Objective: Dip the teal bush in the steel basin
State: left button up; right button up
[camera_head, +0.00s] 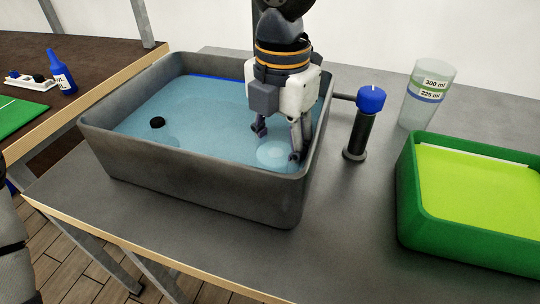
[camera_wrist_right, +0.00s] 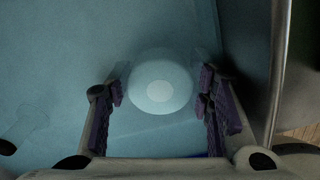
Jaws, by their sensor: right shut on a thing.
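The steel basin (camera_head: 190,188) is a deep grey tub with rounded corners, holding blue-tinted water, in the middle of the head view. My right gripper (camera_head: 278,143) reaches down inside it, near its right front corner. The teal bush (camera_head: 274,154) shows as a pale round shape with a lighter centre, between the fingers. In the right wrist view the bush (camera_wrist_right: 160,90) lies between the purple pads of the gripper (camera_wrist_right: 160,98), which is shut on it. Its lower part and depth in the water are hard to tell. My left gripper is out of view.
A dark post with a blue top (camera_head: 371,99) stands right of the basin. A blue bottle (camera_head: 60,72) stands on the left table. The front table surface is clear.

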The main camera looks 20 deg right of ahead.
jog(key=shift+w+a, duration=0.3)
jog(key=shift+a, duration=0.1)
jog(key=shift+s+d, duration=0.1)
jog(key=shift+d, duration=0.05)
jog(key=shift+s+d, duration=0.2)
jog(key=shift+d, duration=0.1)
jog(key=shift+w+a, duration=0.1)
jog(key=shift+w+a, duration=0.2)
jog(key=shift+a, duration=0.15)
jog(key=shift+d, duration=0.1)
jog(key=shift+s+d, duration=0.3)
jog(key=shift+d, duration=0.05)
